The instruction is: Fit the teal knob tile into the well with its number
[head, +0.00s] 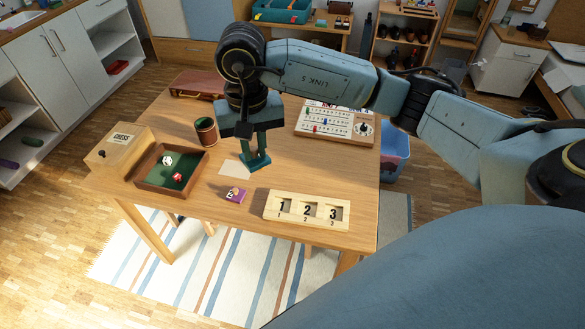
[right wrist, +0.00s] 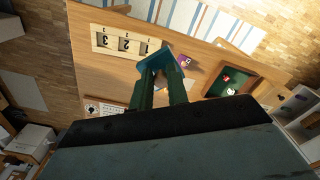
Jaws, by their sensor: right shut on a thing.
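My right gripper (head: 255,157) is shut on the teal knob tile (right wrist: 155,61) and holds it above the table, behind the purple tile. The teal tile shows at the fingertips in the right wrist view; its number cannot be read. The pale wooden board (head: 269,208) has three wells in a row marked 1, 2 and 3, and lies near the front edge, right of the gripper in the head view. The wells show dark numbers and no tiles. A purple knob tile (head: 238,197) lies on the table left of the board. My left gripper is not in view.
A dice tray (head: 141,183) with dice, a chess box (head: 117,152) and a brown cup (head: 206,131) stand on the left. A pale card (head: 232,170) lies under the gripper. A game board (head: 362,142) lies at the back right. The table is clear between gripper and well board.

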